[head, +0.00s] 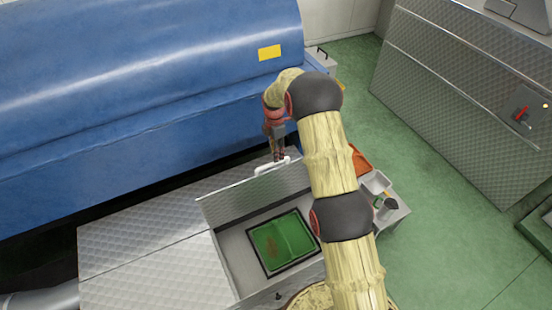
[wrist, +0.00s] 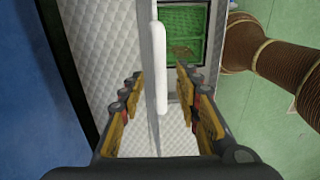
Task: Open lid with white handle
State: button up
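The metal lid (head: 250,187) stands raised, close to upright, at the far side of an opening in the quilted metal housing. Its white handle (head: 266,168) is on the upper edge. In the wrist view the lid shows nearly edge-on, with the white handle (wrist: 160,72) running up the middle. My gripper (head: 279,155) is at the handle. In the wrist view my gripper (wrist: 160,80) is open, its fingers wide apart on either side of the handle, with visible gaps to both. I cannot tell the exact depth between fingertips and handle.
The opening shows a green interior (head: 283,243). A large blue machine (head: 150,80) stands close behind the lid. A small table (head: 400,216) with a grey container and an orange item is to the right. Green floor (head: 450,240) is clear further right, before a metal cabinet (head: 470,90).

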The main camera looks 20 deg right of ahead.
jog(key=shift+s+f+p, duration=0.15)
jog(key=shift+f+p, duration=0.3)
jog(key=shift+f, duration=1.8)
jog(key=c, duration=0.4)
grip_shut()
